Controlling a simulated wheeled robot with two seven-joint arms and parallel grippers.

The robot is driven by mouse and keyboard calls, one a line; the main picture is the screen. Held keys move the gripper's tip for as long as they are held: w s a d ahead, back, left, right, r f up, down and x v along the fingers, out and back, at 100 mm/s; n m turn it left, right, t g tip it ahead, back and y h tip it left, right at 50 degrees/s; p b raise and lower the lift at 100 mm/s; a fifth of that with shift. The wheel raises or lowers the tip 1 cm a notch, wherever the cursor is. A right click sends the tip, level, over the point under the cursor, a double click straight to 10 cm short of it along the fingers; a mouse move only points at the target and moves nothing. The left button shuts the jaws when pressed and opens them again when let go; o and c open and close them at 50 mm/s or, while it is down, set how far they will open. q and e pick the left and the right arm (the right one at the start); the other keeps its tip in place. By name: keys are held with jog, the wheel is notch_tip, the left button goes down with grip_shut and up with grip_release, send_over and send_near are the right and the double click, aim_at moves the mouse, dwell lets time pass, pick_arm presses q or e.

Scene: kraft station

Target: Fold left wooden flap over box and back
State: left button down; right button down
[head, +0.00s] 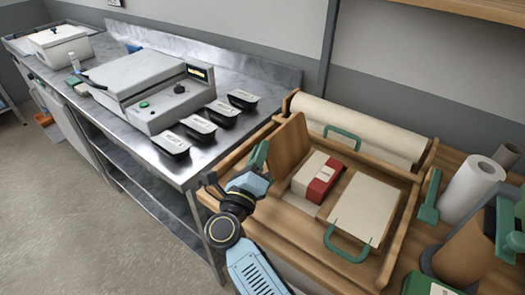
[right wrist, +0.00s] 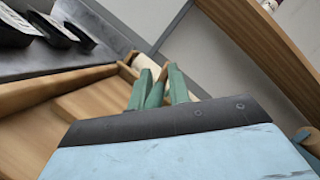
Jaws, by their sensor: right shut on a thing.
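The left wooden flap (head: 289,147) stands raised, steeply tilted, at the left of a wooden frame (head: 405,215). A red and white box (head: 318,177) lies in the frame just right of the flap, uncovered. My right gripper (head: 259,156) is at the flap's outer left side. In the right wrist view its green fingers (right wrist: 160,88) are closed on a green handle (right wrist: 155,96), which appears to be the flap's. The fingers and flap hide most of this handle in the head view. My left gripper is not in view.
A cream panel (head: 366,205) with a green handle (head: 346,250) lies right of the box. A paper roll (head: 355,128) lies behind. A white roll (head: 470,188) stands at right. Black trays (head: 197,127) and a sealing machine (head: 150,90) stand on the steel table at left.

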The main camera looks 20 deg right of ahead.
jog(key=shift+f, duration=0.35)
jog(key=c, duration=1.5)
grip_release()
jog(key=shift+s+r, duration=0.1)
jog(key=shift+o, duration=0.2)
jog(key=shift+r, duration=0.1)
jog(key=shift+r, duration=0.15)
notch_tip(320, 180, up, 9)
jog(key=p, duration=0.7)
jog(key=shift+f, duration=0.2)
jog(key=shift+d+r+p, duration=0.1)
jog(key=shift+r+p, duration=0.25)
jog(key=shift+p, duration=0.1)
jog(key=shift+r, duration=0.3)
jog(key=shift+f, duration=0.15)
jog(key=shift+c, duration=0.2)
